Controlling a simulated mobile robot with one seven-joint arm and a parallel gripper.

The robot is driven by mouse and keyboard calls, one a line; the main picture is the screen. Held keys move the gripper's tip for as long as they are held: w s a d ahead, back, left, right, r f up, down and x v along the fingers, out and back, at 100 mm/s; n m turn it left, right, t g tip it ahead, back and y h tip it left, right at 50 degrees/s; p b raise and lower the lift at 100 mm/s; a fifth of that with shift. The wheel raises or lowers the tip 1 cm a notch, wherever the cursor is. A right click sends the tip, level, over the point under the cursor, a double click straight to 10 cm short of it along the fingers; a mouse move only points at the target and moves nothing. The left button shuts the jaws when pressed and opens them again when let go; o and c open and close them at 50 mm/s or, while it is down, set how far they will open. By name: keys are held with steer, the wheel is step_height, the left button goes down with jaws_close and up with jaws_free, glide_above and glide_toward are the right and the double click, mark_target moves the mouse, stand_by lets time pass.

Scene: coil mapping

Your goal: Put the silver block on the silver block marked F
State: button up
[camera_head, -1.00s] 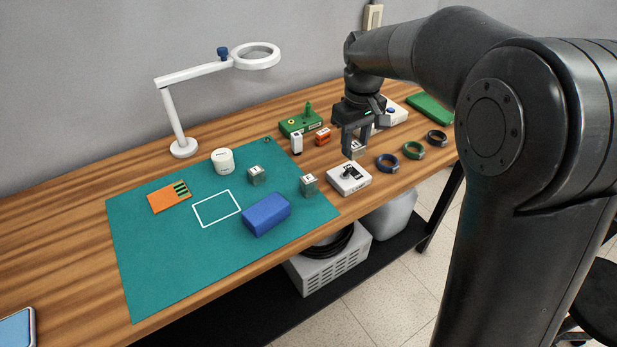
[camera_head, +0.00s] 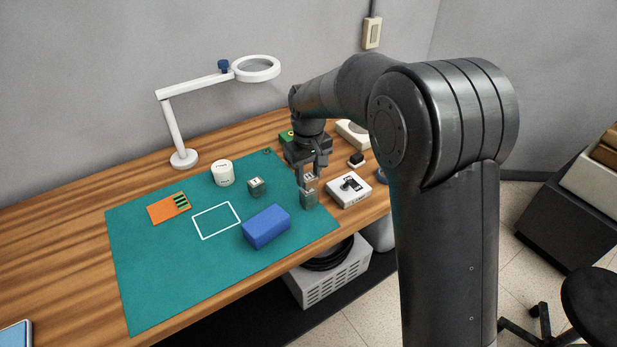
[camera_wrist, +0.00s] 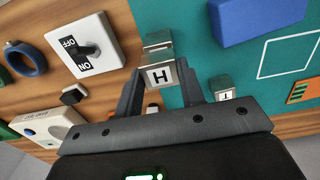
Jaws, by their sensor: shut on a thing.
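My gripper (camera_head: 309,176) is shut on a silver block (camera_head: 310,183), whose white face with a black H shows in the wrist view (camera_wrist: 160,77). Another silver block (camera_head: 308,201) stands on the teal mat's right part, directly below the held one. It shows in the wrist view (camera_wrist: 157,42) partly behind the held block; its mark is hidden now. The two blocks look very close in the head view; I cannot tell whether they touch. A third silver block (camera_head: 257,186) stands on the mat, and its marked face shows in the wrist view (camera_wrist: 222,88).
A white switch box (camera_head: 349,190) is just right of the lower block. A blue block-shaped case (camera_head: 266,226) lies to its left on the mat (camera_head: 160,270). A white cylinder (camera_head: 222,172), an orange card (camera_head: 168,208) and a ring lamp (camera_head: 184,158) are farther left.

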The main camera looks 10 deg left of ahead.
mark_target(309, 177)
steer(key=shift+f, duration=0.8)
steer(key=shift+f, duration=0.1)
steer(key=o, duration=1)
steer(key=shift+o, duration=0.2)
step_height(309, 177, up, 12)
